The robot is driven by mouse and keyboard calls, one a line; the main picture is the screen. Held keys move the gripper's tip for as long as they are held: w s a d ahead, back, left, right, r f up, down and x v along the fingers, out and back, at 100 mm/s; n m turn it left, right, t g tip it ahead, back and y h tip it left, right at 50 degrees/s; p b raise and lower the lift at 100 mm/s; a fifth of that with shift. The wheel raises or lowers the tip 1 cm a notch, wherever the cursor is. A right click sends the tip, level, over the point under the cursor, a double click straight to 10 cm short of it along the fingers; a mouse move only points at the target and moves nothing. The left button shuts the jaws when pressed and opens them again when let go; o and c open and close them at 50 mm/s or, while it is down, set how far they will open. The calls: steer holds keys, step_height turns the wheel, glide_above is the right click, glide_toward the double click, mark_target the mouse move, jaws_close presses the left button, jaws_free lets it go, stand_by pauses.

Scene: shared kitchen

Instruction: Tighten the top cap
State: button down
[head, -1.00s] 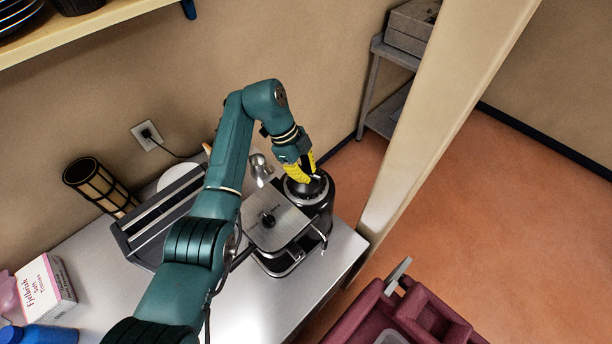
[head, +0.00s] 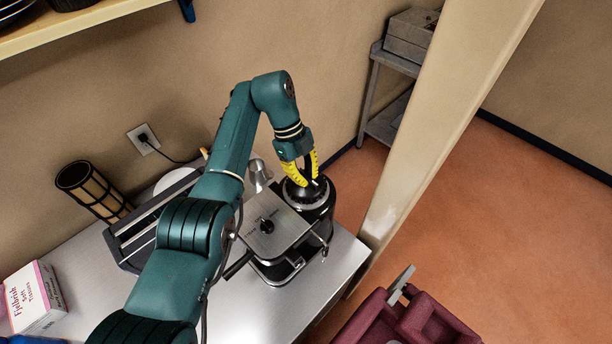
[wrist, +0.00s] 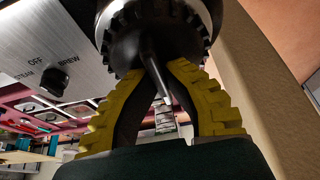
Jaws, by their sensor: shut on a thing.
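The espresso machine (head: 268,238) stands on the white counter, with a metal top plate and a black body. Its black ribbed top cap (head: 296,196) sits on the round boiler at the machine's back right. In the wrist view the cap (wrist: 122,42) fills the upper middle, and a dark stem (wrist: 153,62) sticks out of it. My gripper (head: 311,183) points down over the cap, its yellow fingers around the stem. In the wrist view my gripper (wrist: 158,72) is closed in on the stem. The fingers hide part of the cap.
A metal cup (head: 259,172) stands close behind the machine. A beige pillar (head: 440,130) rises to the right of the counter (head: 215,312).

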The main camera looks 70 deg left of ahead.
steer(key=shift+f, duration=0.15)
steer(key=c, duration=1.1)
jaws_free()
steer(key=v, duration=0.7)
steer(key=shift+a+r, duration=0.1)
steer(key=shift+r, duration=0.2)
